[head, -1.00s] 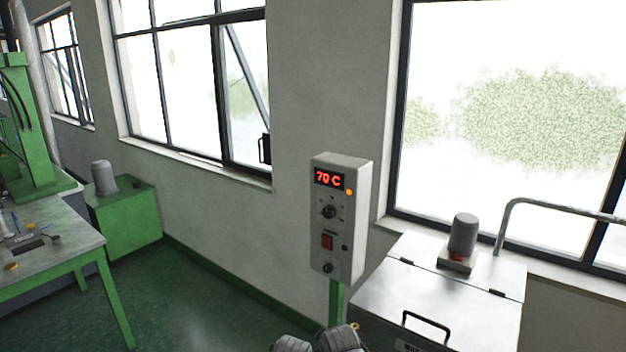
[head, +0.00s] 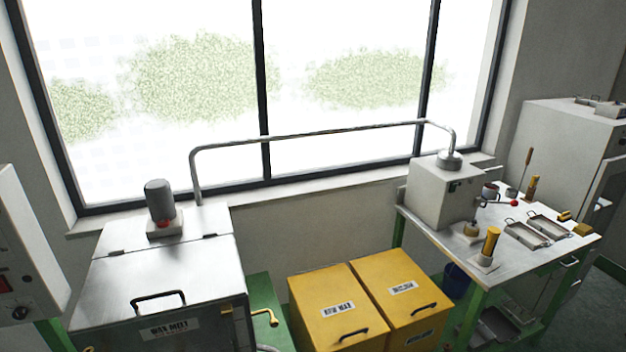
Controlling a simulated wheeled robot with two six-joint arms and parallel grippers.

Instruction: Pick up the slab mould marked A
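Two shallow grey metal trays with small handles, which look like slab moulds, lie side by side on the workbench (head: 470,262) at the right. One is the left tray (head: 526,236) and the other is the right tray (head: 549,226). Any letter on them is too small to read, so I cannot tell which is marked A. More small metal pieces (head: 598,103) lie on top of the grey cabinet at the far right; I cannot tell what they are. Neither of my grippers is in view.
A steel wax melt tank (head: 190,270) stands at the left, with a pipe (head: 320,131) running to a box-shaped machine (head: 440,195) on the bench. Yellow wax bins (head: 335,300) stand between them. Several small tools share the bench. A grey cabinet (head: 560,140) stands behind it.

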